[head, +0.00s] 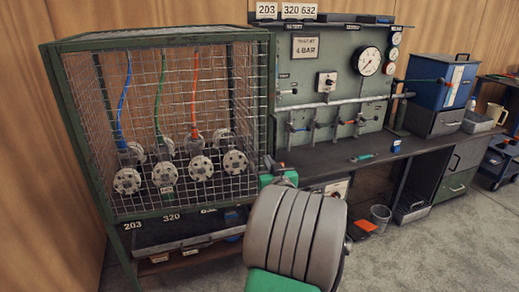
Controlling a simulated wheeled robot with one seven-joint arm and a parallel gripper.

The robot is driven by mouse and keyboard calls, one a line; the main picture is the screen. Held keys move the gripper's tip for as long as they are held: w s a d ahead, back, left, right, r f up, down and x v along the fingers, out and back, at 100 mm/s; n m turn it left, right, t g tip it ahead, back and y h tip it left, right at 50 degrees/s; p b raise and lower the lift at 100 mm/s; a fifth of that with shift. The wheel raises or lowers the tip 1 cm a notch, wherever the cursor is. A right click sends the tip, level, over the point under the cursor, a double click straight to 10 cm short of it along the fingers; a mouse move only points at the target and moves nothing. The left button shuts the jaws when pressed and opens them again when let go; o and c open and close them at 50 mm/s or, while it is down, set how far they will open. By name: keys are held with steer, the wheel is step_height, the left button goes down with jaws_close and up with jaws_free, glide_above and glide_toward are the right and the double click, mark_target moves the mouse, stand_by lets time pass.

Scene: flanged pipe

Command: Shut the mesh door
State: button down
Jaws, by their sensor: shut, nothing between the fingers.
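The mesh door is the green-framed wire front (185,120) of the cage at the left in the head view. It stands upright and looks flush or nearly flush with the cage; I cannot tell whether a small gap is left at its right edge. My gripper (270,166) is at the lower right edge of the door, small and partly hidden behind my grey arm link. Its fingers look shut with nothing held. I cannot tell whether they touch the door frame.
Behind the mesh are several flanged pipe ends (202,167) with blue, green and orange hoses. A bench (400,150) with a gauge panel (325,80) stands to the right. A dark tray (185,238) is below the cage. Open floor (430,255) lies at the lower right.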

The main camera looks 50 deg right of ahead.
mark_target(258, 142)
steer(key=x, duration=1.1)
steer(key=shift+f+p, duration=0.1)
steer(key=shift+p, duration=0.25)
steer(key=shift+w, duration=0.1)
